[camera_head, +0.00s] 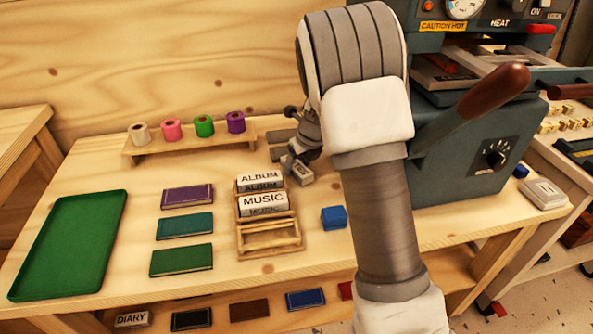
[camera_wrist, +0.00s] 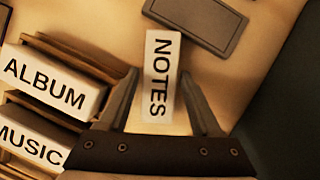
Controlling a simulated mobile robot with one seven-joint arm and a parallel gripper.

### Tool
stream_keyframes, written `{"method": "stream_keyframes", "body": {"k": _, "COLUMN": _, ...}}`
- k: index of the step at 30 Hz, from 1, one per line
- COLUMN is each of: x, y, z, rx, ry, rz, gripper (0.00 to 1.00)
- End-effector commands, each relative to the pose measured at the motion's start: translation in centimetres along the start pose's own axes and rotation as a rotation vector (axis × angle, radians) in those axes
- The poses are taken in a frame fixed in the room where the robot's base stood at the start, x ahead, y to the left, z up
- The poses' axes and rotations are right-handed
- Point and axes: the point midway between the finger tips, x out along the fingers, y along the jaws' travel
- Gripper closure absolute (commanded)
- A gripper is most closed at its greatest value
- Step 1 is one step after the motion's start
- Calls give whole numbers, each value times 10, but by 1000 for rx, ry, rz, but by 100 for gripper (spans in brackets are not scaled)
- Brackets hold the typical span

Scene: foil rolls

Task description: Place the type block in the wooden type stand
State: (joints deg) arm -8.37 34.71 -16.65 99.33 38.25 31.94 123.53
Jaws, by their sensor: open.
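A white type block reading NOTES (camera_wrist: 160,78) lies on the table in the wrist view. My gripper (camera_wrist: 157,88) is open, with one finger on each side of this block; I cannot tell whether they touch it. In the head view my gripper (camera_head: 298,166) is low over the table, just right of the stand's back end, and mostly hides the block. The wooden type stand (camera_head: 271,250) holds the ALBUM block (camera_head: 260,178) and the MUSIC block (camera_head: 263,203) in its back slots. Its front slots are empty. A DIARY block (camera_head: 132,319) sits on the lower shelf.
Foil rolls (camera_head: 204,126) stand on a rack behind. Purple, teal and green books (camera_head: 181,260) and a green tray (camera_head: 70,245) lie left of the stand. A blue block (camera_head: 334,217) is to its right. The hot press (camera_head: 465,165) stands close at right.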

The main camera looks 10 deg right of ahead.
Motion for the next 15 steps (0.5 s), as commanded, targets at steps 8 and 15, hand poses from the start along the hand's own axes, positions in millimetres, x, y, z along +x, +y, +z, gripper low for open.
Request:
{"method": "stream_keyframes", "body": {"k": 8, "x": 2, "y": 0, "z": -1, "rx": 1, "ry": 1, "rz": 1, "gripper": 35}}
{"method": "stream_keyframes", "body": {"k": 15, "x": 4, "y": 0, "z": -2, "rx": 0, "ry": 2, "rz": 1, "gripper": 35}}
